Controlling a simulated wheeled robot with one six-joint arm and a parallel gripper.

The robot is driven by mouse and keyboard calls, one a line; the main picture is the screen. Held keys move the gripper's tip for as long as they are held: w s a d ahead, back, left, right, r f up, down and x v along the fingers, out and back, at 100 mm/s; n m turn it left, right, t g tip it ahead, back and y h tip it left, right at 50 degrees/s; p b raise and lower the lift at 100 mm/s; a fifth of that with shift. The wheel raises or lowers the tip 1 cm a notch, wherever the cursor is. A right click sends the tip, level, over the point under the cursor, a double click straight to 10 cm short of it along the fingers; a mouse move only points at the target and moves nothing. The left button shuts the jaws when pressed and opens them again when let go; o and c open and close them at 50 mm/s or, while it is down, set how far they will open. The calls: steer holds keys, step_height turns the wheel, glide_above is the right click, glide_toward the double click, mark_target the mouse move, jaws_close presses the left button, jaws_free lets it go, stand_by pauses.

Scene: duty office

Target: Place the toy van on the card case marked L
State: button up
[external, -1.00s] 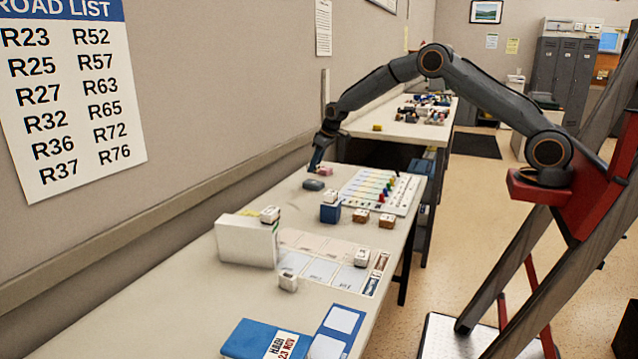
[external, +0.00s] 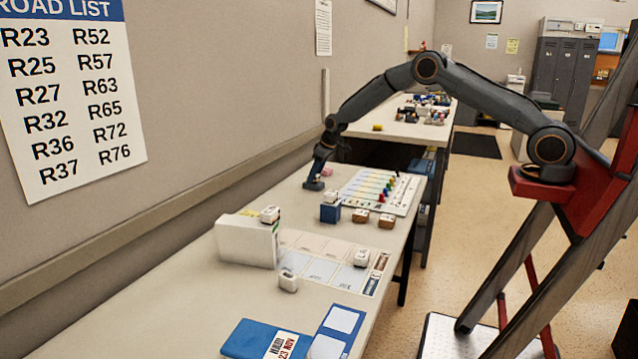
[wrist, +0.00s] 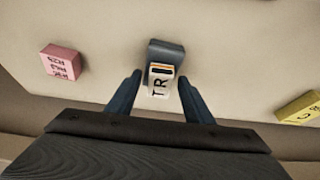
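A small dark grey object (wrist: 168,50) with a white, orange-striped part lettered "TR" lies on the table in the wrist view. I cannot tell for sure whether it is the toy van. My gripper (external: 313,185) is low over the far part of the near table; in the wrist view its fingers stand apart on either side of this object. Whether they touch it I cannot tell. In the external view the gripper mostly hides it. No mark L is readable.
A pink lettered block (wrist: 62,61) and a yellow block (wrist: 300,107) lie beside the gripper. A board with coloured pegs (external: 384,187), two brown blocks, a white box (external: 246,242) and a blue folder (external: 262,341) are on the table. The wall is close on the left.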

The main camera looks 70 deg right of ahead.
steer(key=shift+r, duration=0.1)
steer(key=shift+s+r, duration=0.15)
steer(key=shift+r, duration=0.4)
steer(key=b+v, duration=0.2)
steer(key=v, duration=0.8)
steer(key=s+a+f+g, duration=0.1)
steer(key=s+a, duration=0.3)
steer(key=s, duration=1)
steer(key=s+a+g, duration=0.1)
steer(key=s+a, duration=0.4)
steer(key=s, duration=1)
steer(key=s+a+f+g, duration=0.1)
steer(key=s+a, duration=0.4)
steer(key=s, duration=1)
steer(key=shift+s+f+g, duration=0.2)
steer(key=shift+f+g, duration=0.1)
steer(key=shift+f, duration=0.1)
